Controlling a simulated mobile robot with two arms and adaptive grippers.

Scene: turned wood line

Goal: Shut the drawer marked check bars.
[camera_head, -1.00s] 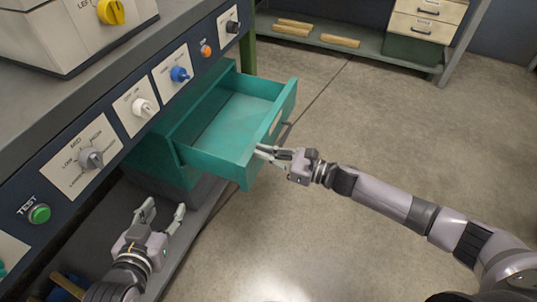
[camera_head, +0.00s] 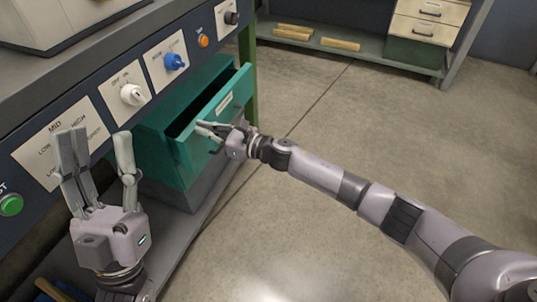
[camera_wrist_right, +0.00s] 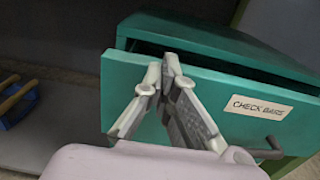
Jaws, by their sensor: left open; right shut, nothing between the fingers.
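The teal drawer (camera_head: 222,112) under the panel stands a little way open, with a dark gap behind its front. In the right wrist view its front (camera_wrist_right: 225,125) carries a label (camera_wrist_right: 258,107) reading "CHECK BARS" and a dark handle (camera_wrist_right: 265,152). My right gripper (camera_head: 205,130) is shut and empty, its fingertips at the near side of the drawer front. In the right wrist view the fingertips (camera_wrist_right: 162,68) overlap the drawer front near its top edge; whether they touch is hard to tell. My left gripper (camera_head: 95,150) is open and empty, fingers up before the panel.
The control panel above the drawer has a white knob (camera_head: 132,95), a blue knob (camera_head: 175,61), an orange button (camera_head: 203,41) and a green button (camera_head: 11,205). A rear shelf (camera_head: 370,52) holds wooden pieces (camera_head: 340,45). The floor at right is clear.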

